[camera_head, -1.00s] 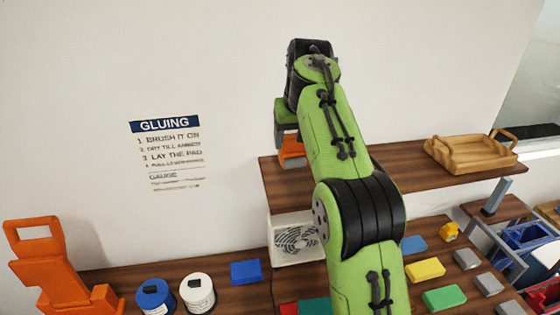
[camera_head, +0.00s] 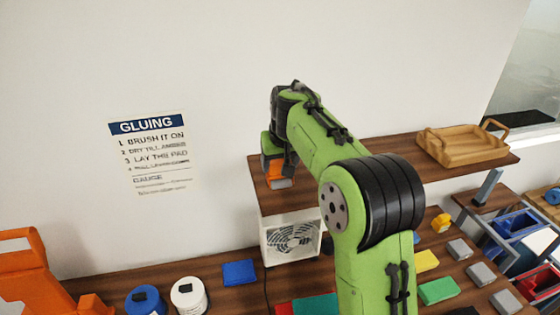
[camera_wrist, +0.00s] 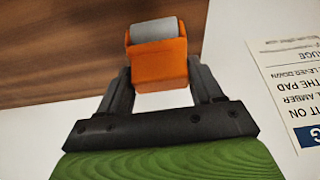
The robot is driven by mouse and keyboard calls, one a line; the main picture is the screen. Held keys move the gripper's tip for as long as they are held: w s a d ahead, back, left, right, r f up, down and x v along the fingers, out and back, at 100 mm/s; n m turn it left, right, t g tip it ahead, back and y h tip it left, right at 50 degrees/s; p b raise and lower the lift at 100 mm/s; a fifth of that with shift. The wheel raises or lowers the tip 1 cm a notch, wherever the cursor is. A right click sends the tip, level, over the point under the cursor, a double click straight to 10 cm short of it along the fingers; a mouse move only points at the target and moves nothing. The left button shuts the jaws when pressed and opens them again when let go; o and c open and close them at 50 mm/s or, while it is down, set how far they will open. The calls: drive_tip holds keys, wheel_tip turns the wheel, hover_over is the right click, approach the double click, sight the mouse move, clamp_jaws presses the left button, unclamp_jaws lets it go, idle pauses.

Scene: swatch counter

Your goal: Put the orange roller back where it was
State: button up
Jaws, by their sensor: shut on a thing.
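The orange roller (camera_wrist: 158,62) is an orange block-shaped body with a grey cylinder at its far end. My gripper (camera_wrist: 160,85) is shut on its orange body in the wrist view. In the head view the orange roller (camera_head: 274,170) shows below my gripper (camera_head: 272,158), at the left end of the raised wooden shelf (camera_head: 390,160). My arm covers part of it there. I cannot tell whether the roller touches the shelf.
A wooden tray (camera_head: 462,146) stands at the shelf's right end. A white fan box (camera_head: 291,239) is under the left end. Blue (camera_head: 146,301) and white (camera_head: 188,295) jars, coloured blocks and an orange stand (camera_head: 35,270) are on the counter. A gluing sign (camera_head: 150,150) hangs on the wall.

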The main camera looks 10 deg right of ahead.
drive_tip(key=shift+s, duration=0.1)
drive_tip(key=shift+f+b, duration=0.4)
drive_tip(key=shift+f, duration=0.05)
drive_tip(key=shift+s+f, duration=0.25)
drive_tip(key=o, duration=1)
drive_tip(key=shift+f, duration=0.1)
drive_tip(key=shift+w, duration=0.4)
drive_tip(key=v, duration=1.3)
drive_tip(key=shift+w+r+p, duration=0.15)
drive_tip(key=shift+r+p, duration=0.2)
drive_tip(key=shift+r, duration=0.05)
